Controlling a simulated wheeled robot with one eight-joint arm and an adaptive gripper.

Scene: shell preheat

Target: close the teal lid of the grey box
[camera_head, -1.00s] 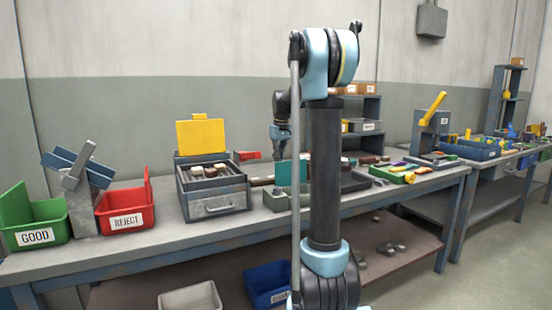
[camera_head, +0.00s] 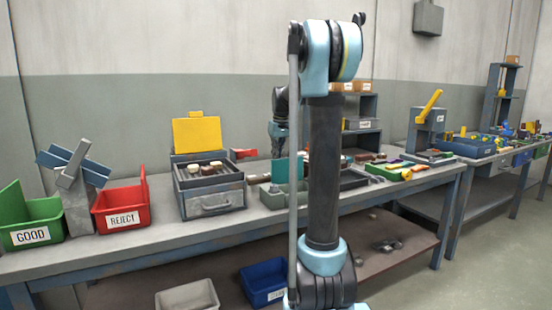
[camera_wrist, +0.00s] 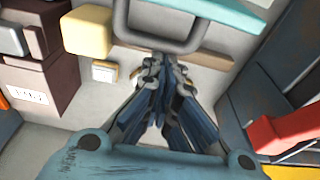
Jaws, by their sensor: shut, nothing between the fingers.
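The teal lid (camera_head: 281,171) stands raised, roughly upright, on the low grey box (camera_head: 272,198) in the head view, just left of my arm column, which hides part of both. My gripper (camera_wrist: 168,115) is shut and empty in the wrist view. A teal slab (camera_wrist: 228,14), probably the lid, crosses the top of that view, beyond the fingertips and apart from them. A grey loop handle (camera_wrist: 165,42) lies just ahead of the fingers; I cannot tell what it belongs to. In the head view my wrist is above and behind the lid, and the fingertips are not clear.
A grey drawer unit with a raised yellow lid (camera_head: 197,134) stands left of the box. Red (camera_head: 121,209) and green (camera_head: 32,222) bins are farther left. A yellow block (camera_wrist: 87,31) and a brown box (camera_wrist: 40,90) lie left of my fingers; a red part (camera_wrist: 288,130) is at right.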

